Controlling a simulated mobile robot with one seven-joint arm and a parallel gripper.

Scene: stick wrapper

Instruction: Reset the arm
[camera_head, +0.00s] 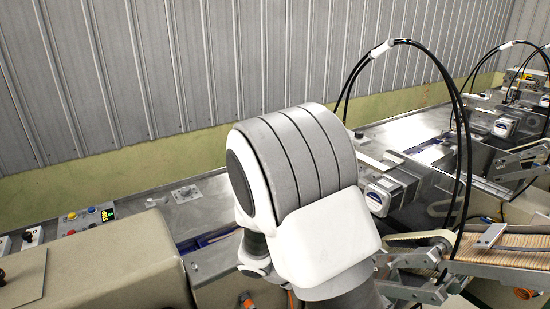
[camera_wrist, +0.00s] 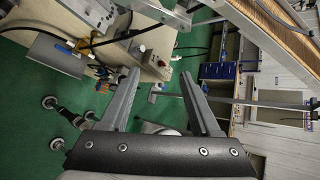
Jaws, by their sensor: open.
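My gripper (camera_wrist: 158,88) shows in the wrist view with its two grey fingers spread apart and nothing between them. Beyond the fingers are the green floor and the side of a machine. In the head view my arm fills the middle as a large white and grey joint. My gripper is hidden there, so its place relative to the machine cannot be told from that view.
In the head view, a stick wrapping machine with a stack of wooden sticks (camera_head: 500,255) stands at the right. Black cables (camera_head: 463,120) arch close to my arm. A control panel (camera_head: 88,217) is at the left. In the wrist view, green floor (camera_wrist: 30,125) lies open at the left.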

